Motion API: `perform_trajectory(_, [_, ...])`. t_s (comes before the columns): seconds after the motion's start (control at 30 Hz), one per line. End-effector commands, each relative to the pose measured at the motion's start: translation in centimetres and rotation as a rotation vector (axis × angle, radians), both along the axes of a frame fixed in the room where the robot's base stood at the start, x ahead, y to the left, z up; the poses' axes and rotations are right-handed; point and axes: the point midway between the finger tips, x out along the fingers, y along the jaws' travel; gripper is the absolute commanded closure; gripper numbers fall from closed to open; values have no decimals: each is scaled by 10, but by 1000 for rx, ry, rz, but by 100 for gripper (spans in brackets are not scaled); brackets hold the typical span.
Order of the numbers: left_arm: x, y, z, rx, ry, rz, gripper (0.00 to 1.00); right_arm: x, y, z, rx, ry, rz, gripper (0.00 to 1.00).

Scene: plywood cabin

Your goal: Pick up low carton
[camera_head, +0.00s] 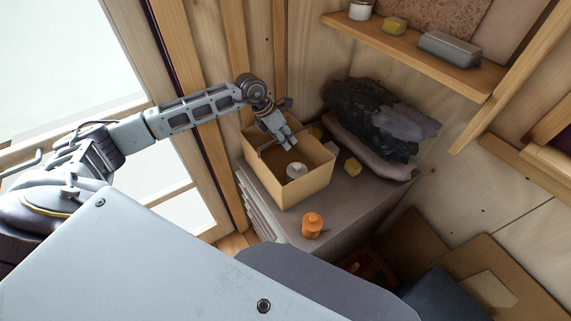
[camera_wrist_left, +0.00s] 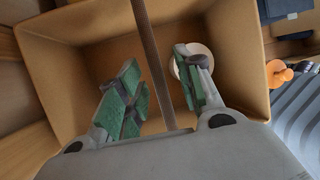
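The low carton (camera_head: 311,187) is an open tan box on top of a grey cabinet. In the left wrist view the carton (camera_wrist_left: 242,50) fills most of the picture. A thin brown strip (camera_wrist_left: 160,60) crosses over the carton's opening; it looks like a handle. My left gripper (camera_head: 285,145) is over the carton's opening, pointing down. In the left wrist view its green-padded fingers (camera_wrist_left: 158,92) are apart, with the strip running between them; contact cannot be told. A white round item (camera_head: 296,170) is inside the carton, partly behind a finger in the wrist view. My right gripper is not in view.
An orange bottle (camera_head: 312,226) stands on the cabinet (camera_head: 272,208) in front of the carton. A yellow block (camera_head: 352,166) and a dark crumpled heap (camera_head: 375,115) are to the right. A wooden shelf (camera_head: 420,60) hangs above. A window is at the left.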

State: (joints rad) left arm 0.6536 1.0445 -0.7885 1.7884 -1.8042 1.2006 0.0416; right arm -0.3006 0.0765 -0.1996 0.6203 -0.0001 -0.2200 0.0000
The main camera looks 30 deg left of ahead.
Motion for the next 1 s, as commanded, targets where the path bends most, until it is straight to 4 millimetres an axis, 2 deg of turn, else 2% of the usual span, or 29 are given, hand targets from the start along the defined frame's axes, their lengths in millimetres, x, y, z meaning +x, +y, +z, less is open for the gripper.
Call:
perform_trajectory(0.8, [0, 0, -3, 0, 0, 0, 65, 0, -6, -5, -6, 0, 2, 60])
perform_trajectory(1.0, [0, 0, -3, 0, 0, 0, 90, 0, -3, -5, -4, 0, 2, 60])
